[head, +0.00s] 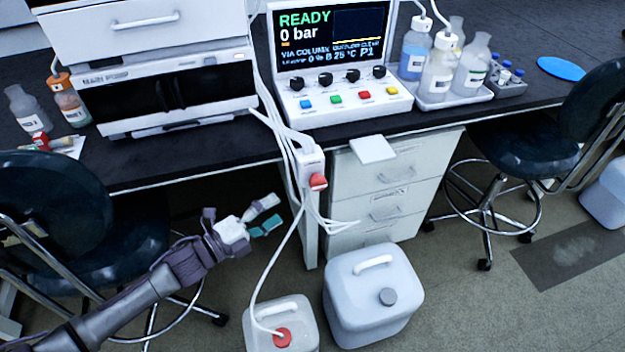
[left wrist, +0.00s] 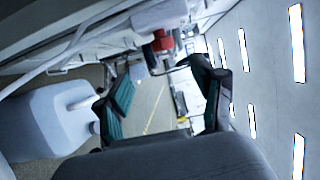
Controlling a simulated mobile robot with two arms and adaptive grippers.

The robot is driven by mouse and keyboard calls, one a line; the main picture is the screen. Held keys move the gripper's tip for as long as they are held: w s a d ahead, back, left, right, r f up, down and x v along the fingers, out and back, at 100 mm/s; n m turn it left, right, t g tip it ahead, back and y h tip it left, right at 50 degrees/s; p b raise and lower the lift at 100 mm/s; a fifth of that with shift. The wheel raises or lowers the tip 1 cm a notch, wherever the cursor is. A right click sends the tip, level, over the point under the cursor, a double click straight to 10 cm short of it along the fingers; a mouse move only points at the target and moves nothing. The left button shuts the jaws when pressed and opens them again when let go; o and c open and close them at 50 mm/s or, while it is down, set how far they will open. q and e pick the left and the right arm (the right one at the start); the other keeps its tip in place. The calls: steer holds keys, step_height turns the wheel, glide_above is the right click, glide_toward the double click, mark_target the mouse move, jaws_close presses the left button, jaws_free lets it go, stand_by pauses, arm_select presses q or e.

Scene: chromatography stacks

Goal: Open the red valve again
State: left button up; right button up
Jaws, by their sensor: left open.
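The red valve (head: 318,181) is a small red knob on a white block (head: 309,160) at the bench's front edge, with several white tubes running around it. It also shows in the left wrist view (left wrist: 162,41), at the top of the picture above the gap between my fingers. My left gripper (head: 267,214) is open and empty, to the left of the valve and lower in the head view, apart from it. Its teal-padded fingers (left wrist: 163,92) are spread in the left wrist view. My right gripper is not in view.
A white canister with a red cap (head: 283,338) and a larger white canister (head: 372,292) stand on the floor below. A tube runs down to the red cap. Drawers (head: 388,190) stand right of the valve. Chairs stand at left (head: 50,215) and right (head: 525,150).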

mark_target(313, 188)
arm_select(q)
steer(key=b+x, duration=0.1)
steer(key=x, duration=1.1)
steer(key=shift+w+d+r, duration=0.1)
steer(key=shift+d+r, duration=0.05)
steer(key=shift+d, duration=0.2)
steer(key=shift+w+d, duration=0.25)
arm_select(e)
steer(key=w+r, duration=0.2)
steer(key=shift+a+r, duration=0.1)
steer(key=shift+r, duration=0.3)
arm_select(q)
steer(key=shift+c, duration=0.2)
steer(key=c, duration=1.1)
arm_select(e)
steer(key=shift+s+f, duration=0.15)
